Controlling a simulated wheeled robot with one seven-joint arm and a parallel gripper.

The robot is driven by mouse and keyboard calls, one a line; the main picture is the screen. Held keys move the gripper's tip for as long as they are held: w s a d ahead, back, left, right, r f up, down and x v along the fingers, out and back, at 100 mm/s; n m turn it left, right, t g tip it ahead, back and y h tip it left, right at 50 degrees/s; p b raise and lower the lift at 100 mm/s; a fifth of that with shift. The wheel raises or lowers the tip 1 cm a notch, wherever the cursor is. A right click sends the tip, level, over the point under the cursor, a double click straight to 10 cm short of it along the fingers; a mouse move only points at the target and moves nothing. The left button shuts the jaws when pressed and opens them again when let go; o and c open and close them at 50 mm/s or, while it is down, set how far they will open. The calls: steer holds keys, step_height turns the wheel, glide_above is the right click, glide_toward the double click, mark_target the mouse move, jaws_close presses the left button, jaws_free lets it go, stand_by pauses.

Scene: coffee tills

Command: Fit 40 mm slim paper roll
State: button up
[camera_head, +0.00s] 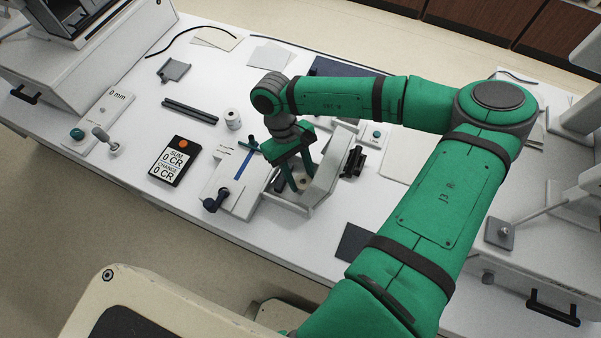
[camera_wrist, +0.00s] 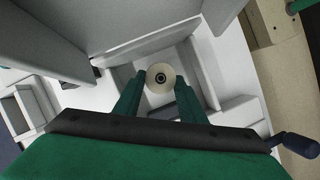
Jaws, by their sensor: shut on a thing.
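A pale paper roll with a dark core (camera_wrist: 160,77) sits between the fingertips of my gripper (camera_wrist: 159,92) in the wrist view. My gripper is shut on it. The roll is inside the bay of an open grey-white printer (camera_head: 323,183), with bay walls around it. I cannot tell whether it touches the bay floor. In the head view my gripper (camera_head: 299,182) points down into the bay, and the roll is mostly hidden there. A second white roll (camera_head: 232,118) stands on the counter to the left.
A blue-striped white fixture with a dark knob (camera_head: 210,202) lies left of the printer. A black price display (camera_head: 174,161), dark bars (camera_head: 190,111) and a 0 mm gauge (camera_head: 99,125) are further left. Black rollers (camera_head: 353,161) lie close right of the printer.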

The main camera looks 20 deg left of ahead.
steer(key=shift+f, duration=0.15)
steer(key=o, duration=1.2)
steer(key=shift+o, duration=0.2)
steer(key=v, duration=1.1)
steer(key=shift+d+f, duration=0.1)
